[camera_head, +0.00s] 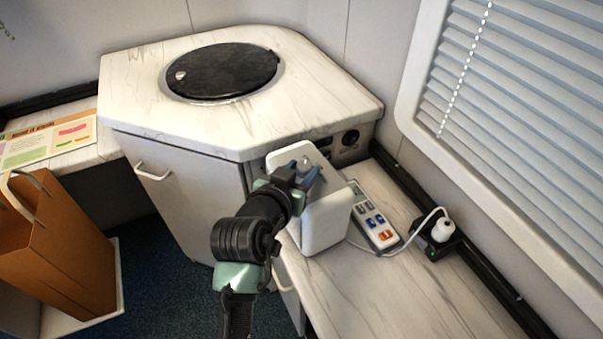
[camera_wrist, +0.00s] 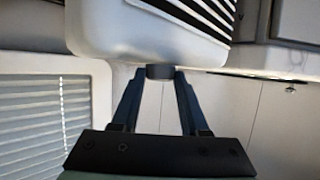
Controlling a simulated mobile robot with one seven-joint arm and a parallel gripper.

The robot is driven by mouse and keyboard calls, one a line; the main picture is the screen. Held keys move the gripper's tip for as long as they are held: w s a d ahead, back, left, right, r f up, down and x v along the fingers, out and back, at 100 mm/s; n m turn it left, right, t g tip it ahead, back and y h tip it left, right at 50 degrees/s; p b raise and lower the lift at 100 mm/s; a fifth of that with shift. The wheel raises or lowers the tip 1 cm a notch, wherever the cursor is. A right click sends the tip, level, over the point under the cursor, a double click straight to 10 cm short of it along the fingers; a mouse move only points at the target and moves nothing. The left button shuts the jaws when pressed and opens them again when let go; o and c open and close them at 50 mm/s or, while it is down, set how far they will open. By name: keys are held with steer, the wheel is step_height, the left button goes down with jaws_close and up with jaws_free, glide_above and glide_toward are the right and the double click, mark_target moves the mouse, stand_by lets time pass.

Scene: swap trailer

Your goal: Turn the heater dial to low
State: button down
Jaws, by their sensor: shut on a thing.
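The heater (camera_head: 325,222) is a white rounded box standing on the right-hand counter. In the wrist view the heater (camera_wrist: 150,38) is at the top, with its dark slatted grille. The heater dial (camera_wrist: 160,71) is a short dark knob on the heater's edge. My gripper (camera_head: 304,168) reaches onto the heater. In the wrist view both fingers of my gripper (camera_wrist: 160,78) meet the dial's sides and are shut on it. The dial's marks and pointer cannot be read in either view.
A remote-like control (camera_head: 373,215) with coloured buttons lies right of the heater. A white plug (camera_head: 443,230) with a cord sits in a black socket strip. A marble-look cabinet (camera_head: 130,100) with a round black lid (camera_head: 222,70) stands behind. A paper bag (camera_head: 60,245) is at left.

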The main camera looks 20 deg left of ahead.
steer(key=h+b, duration=0.1)
steer(key=m+b, duration=0.1)
steer(key=m+h+b, duration=0.1)
steer(key=shift+a+f+h+b, duration=0.25)
steer(key=shift+f+h+b, duration=0.05)
steer(key=shift+f+b, duration=0.1)
steer(key=m+h+b, duration=0.1)
steer(key=m+g+h+b, duration=0.1)
steer(key=m+h+b, duration=0.1)
steer(key=shift+w+a+r+b, duration=0.15)
steer(key=shift+a+b, duration=0.1)
steer(key=shift+b, duration=0.15)
steer(key=m+g+h+b, duration=0.2)
steer(key=m+h+b, duration=0.1)
steer(key=m+g+h+b, duration=0.1)
steer(key=shift+w+a+r+m+g+h+b, duration=0.2)
steer(key=shift+a+m+g+h+b, duration=0.1)
steer(key=shift+m+g, duration=0.1)
steer(key=shift+g, duration=0.3)
steer(key=shift+c, duration=2)
jaws_free()
